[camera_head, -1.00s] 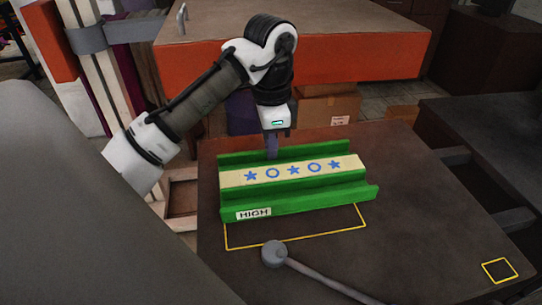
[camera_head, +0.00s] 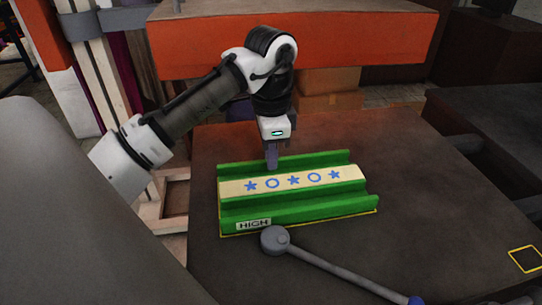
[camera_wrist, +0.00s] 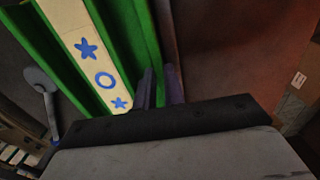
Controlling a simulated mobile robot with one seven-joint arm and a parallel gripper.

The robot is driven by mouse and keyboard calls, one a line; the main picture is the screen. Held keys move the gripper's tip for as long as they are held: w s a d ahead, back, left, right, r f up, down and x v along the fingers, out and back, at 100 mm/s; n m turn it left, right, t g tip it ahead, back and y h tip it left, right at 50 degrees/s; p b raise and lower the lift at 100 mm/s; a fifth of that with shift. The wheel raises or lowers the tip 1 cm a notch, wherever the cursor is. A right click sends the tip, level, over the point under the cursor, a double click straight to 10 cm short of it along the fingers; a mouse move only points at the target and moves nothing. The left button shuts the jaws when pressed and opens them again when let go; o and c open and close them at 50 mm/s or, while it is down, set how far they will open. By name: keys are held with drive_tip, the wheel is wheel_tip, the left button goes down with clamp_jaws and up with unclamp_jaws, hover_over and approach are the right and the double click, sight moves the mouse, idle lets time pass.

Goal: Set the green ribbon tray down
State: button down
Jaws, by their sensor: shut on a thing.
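The green ribbon tray (camera_head: 310,209) lies level over the yellow outline (camera_head: 378,207) on the dark table, with its "HIGH" label facing the front. A cream ribbon (camera_head: 293,181) with blue stars and circles runs along it. My gripper (camera_head: 271,164) points down at the tray's far wall and is shut on it. In the wrist view, the gripper's fingers (camera_wrist: 159,85) straddle the green wall (camera_wrist: 142,45) beside the ribbon. Whether the tray's underside touches the table is hard to tell.
A grey lever with a round hub (camera_head: 275,240) lies just in front of the tray. A small yellow square (camera_head: 525,259) is marked at the right. An orange-fronted bench (camera_head: 370,45) stands behind. The table right of the tray is clear.

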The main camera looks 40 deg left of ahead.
drive_tip(key=shift+f, duration=0.1)
drive_tip(key=c, duration=1.5)
unclamp_jaws()
